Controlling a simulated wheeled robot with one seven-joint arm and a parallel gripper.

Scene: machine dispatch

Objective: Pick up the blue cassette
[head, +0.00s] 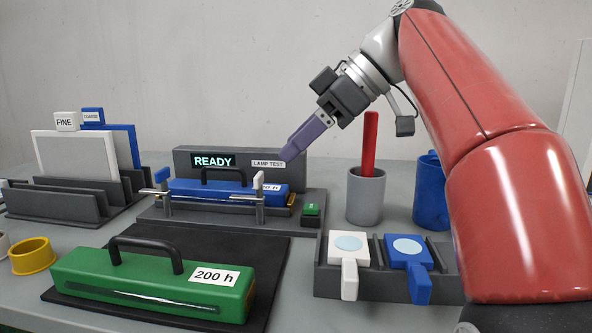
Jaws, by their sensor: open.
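The blue cassette (222,194) has a black handle on top and a white label partly hidden, ending in "0 h". It sits in the dark grey machine (160,215), with a metal bar across its front between two posts. My gripper (289,156) has purple fingers, seen from the side. It is open, points down and to the left, and appears above the right end of the blue cassette, in front of the machine's back panel. It is apart from the cassette's handle, and nothing shows between the fingers.
A green cassette (135,278) labelled "200 h" lies on a black mat (205,242) in front. A rack (60,203) with white and blue plates stands left. A grey cup (365,197) with a red stick, a blue cup (430,208) and a holder (328,282) with white and blue paddles stand right.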

